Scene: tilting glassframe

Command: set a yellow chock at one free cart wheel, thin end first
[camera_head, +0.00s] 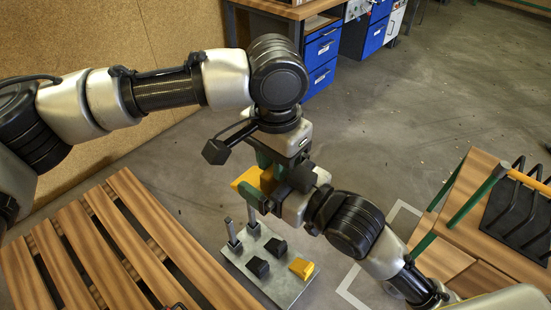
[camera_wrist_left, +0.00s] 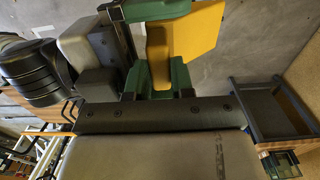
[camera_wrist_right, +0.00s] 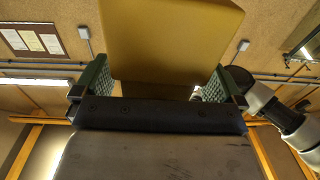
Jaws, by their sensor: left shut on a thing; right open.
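My left gripper (camera_head: 264,172) points down and is shut on a yellow chock (camera_head: 248,181), held in the air above a metal plate (camera_head: 232,255). In the left wrist view the held chock (camera_wrist_left: 188,42) sits between green fingers. My right gripper (camera_head: 271,189) reaches in from the right and is open. In the right wrist view the chock (camera_wrist_right: 170,40) shows between its green fingers; whether they touch it I cannot tell. No cart wheel is clearly visible.
A slatted wooden platform (camera_head: 120,245) lies at the left of the plate. At the right stands a wooden structure with green posts (camera_head: 476,196) and an orange bar (camera_head: 530,181). A bench with blue drawers (camera_head: 322,48) is behind. Grey floor between is open.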

